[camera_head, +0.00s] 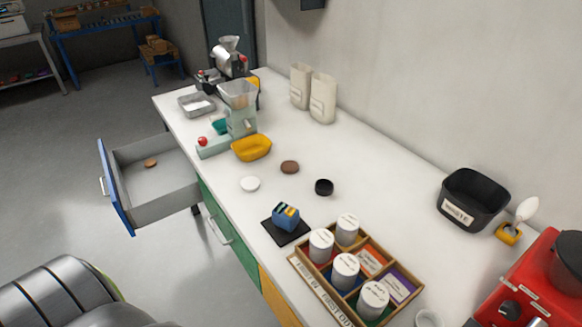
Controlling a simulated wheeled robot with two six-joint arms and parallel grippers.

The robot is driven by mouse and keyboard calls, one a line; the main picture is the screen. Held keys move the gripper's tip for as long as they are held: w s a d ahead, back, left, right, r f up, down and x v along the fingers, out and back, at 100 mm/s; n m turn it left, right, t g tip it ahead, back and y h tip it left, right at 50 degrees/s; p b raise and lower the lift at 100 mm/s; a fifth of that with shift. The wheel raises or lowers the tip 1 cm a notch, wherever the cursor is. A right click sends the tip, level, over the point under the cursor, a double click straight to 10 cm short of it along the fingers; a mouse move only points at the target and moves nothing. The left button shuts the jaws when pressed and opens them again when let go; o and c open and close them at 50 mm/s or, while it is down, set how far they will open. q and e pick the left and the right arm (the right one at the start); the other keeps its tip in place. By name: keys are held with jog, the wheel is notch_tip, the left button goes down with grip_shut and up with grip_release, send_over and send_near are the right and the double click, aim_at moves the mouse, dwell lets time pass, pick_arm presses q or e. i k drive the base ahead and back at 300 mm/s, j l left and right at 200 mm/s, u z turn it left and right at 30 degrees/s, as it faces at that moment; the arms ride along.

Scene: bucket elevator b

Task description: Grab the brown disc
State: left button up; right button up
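A brown disc (289,167) lies flat on the white countertop, to the right of a yellow tray (251,148). A second, smaller-looking brown disc (150,164) lies inside an open grey drawer (170,203) with a blue front, left of the counter. A white disc (250,184) and a black round piece (324,187) lie near the disc on the counter. Neither of my grippers shows in this view.
A wooden box (325,302) with several white lidded jars stands at the counter's front. A blue block rests on a black mat (276,235). A black bin (474,201) and a red machine (545,285) stand at right. The open drawer juts out left.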

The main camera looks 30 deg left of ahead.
aim_at(289, 167)
jog(key=j+z, duration=0.4)
jog(key=j, duration=1.2)
